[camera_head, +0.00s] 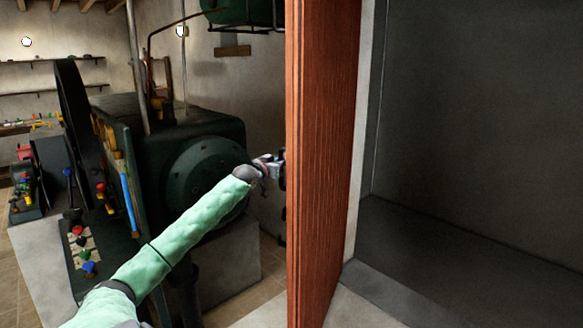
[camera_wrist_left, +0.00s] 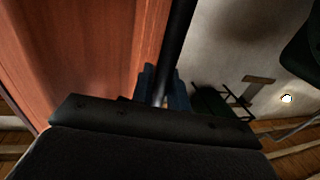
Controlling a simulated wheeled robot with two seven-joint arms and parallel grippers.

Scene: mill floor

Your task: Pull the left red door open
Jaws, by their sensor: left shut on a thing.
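The red door (camera_head: 325,150) stands swung out, seen nearly edge-on in the head view, with a dark opening to its right. My left arm reaches in from the left to the door's far side. My left gripper (camera_head: 277,165) is at the door's left edge there, partly hidden by the door. In the left wrist view the red door (camera_wrist_left: 70,60) fills the left side. A dark bar-like handle (camera_wrist_left: 176,45) runs beside it, and my left gripper (camera_wrist_left: 163,88) is shut on it. My right gripper is in neither view.
A dark green machine (camera_head: 190,150) with a round end cover stands left of the door, close behind my left arm. A dark, empty-looking compartment (camera_head: 470,130) lies right of the door. Wall shelves (camera_head: 50,90) are at the far left.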

